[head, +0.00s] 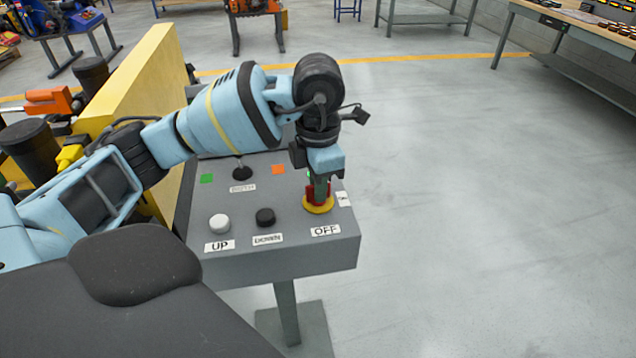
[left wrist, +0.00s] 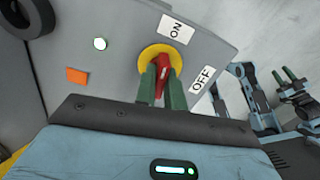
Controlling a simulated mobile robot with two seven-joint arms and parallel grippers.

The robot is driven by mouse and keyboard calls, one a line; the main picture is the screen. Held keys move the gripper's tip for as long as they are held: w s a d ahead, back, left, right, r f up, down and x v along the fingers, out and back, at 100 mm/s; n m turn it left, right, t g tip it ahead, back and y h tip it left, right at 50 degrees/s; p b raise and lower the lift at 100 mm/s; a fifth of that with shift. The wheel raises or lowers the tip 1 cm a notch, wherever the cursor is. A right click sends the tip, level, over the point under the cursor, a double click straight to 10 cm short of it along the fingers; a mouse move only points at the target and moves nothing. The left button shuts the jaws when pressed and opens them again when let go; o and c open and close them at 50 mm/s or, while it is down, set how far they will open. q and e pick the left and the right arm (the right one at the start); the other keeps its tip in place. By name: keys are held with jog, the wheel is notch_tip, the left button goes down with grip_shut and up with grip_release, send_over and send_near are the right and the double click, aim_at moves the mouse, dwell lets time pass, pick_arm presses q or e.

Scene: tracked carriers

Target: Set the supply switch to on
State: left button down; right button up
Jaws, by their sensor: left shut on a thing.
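The supply switch is a red handle (head: 312,194) on a round yellow plate (head: 318,207), at the right end of a grey control box. My left gripper (head: 320,190) points down onto it from above. In the left wrist view, its green fingers (left wrist: 162,88) are shut on the red handle (left wrist: 163,70), one on each side. The yellow plate (left wrist: 152,56) shows beyond them. The ON label (left wrist: 175,27) and OFF label (left wrist: 202,80) lie beside the plate. The handle's exact pointing is partly hidden by the fingers. My right gripper (left wrist: 284,76) looks open and empty, away from the box.
The box (head: 285,255) also bears a white UP button (head: 219,224), a black button (head: 265,217) and a small black stick (head: 241,173). A yellow panel (head: 135,80) stands left. The floor at right is clear.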

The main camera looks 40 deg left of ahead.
pick_arm(q)
jog(key=shift+m, duration=0.8)
jog(key=c, duration=1.5)
grip_release()
notch_tip(320, 180, up, 7)
jog(key=shift+r+p, duration=0.2)
jog(key=shift+p, duration=0.15)
jog(key=shift+r, duration=0.25)
